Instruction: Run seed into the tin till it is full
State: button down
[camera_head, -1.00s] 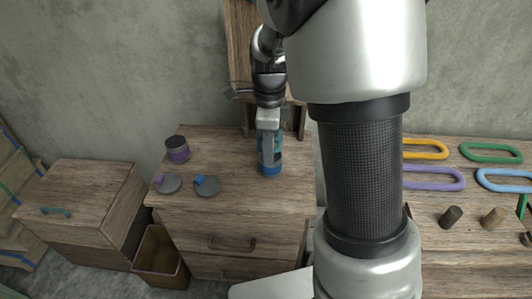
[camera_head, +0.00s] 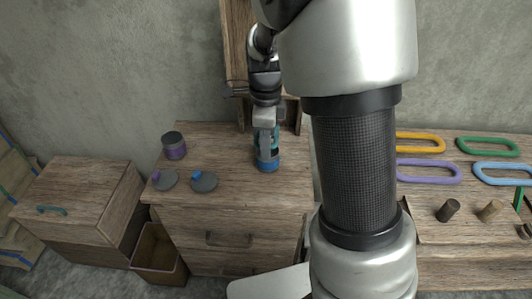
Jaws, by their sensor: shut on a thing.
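My gripper (camera_head: 266,126) points down over the drawer cabinet, shut on a tin with a blue band (camera_head: 268,166). The tin stands upright at the right of the cabinet top, just in front of the wooden seed box (camera_head: 238,50) at the back wall. My gripper and wrist hide part of the box and its lower opening. A second tin, dark with a purple band (camera_head: 174,149), stands at the back left. Two grey lids lie in front of it, one with a purple knob (camera_head: 165,180) and one with a blue knob (camera_head: 204,182). The seed level inside the tin cannot be seen.
The cabinet top (camera_head: 230,193) is clear between the lids and the held tin. An open wooden bin (camera_head: 156,251) stands below at the left, beside a low chest (camera_head: 80,190). At right, a bench holds coloured loops (camera_head: 428,170) and two pegs (camera_head: 448,210).

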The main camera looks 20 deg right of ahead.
jog(key=shift+s+a, duration=0.2)
jog(key=shift+s, duration=0.45)
jog(key=shift+s+a, duration=0.2)
jog(key=shift+s, duration=0.4)
dwell(6.4)
